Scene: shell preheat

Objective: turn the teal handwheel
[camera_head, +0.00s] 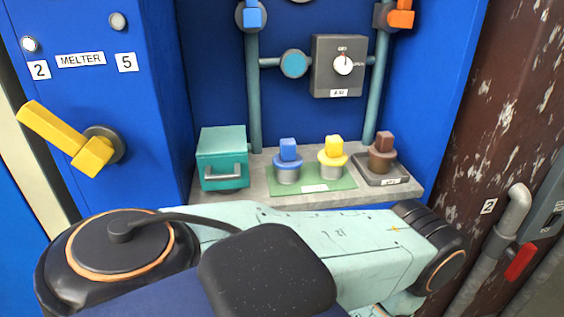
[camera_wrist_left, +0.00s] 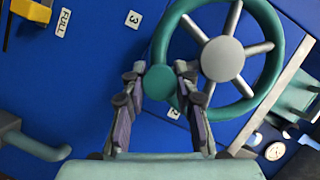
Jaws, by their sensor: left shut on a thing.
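The handwheel and my left gripper do not show in the head view, where my own arm fills the lower part. My right gripper is in neither view.
A yellow lever (camera_head: 65,138) sticks out of the blue melter cabinet (camera_head: 150,120) at left. A grey shelf (camera_head: 235,199) holds a teal box (camera_head: 222,148) and several colored plugs. Grey pipes (camera_head: 492,250) run along the rusty wall at right.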

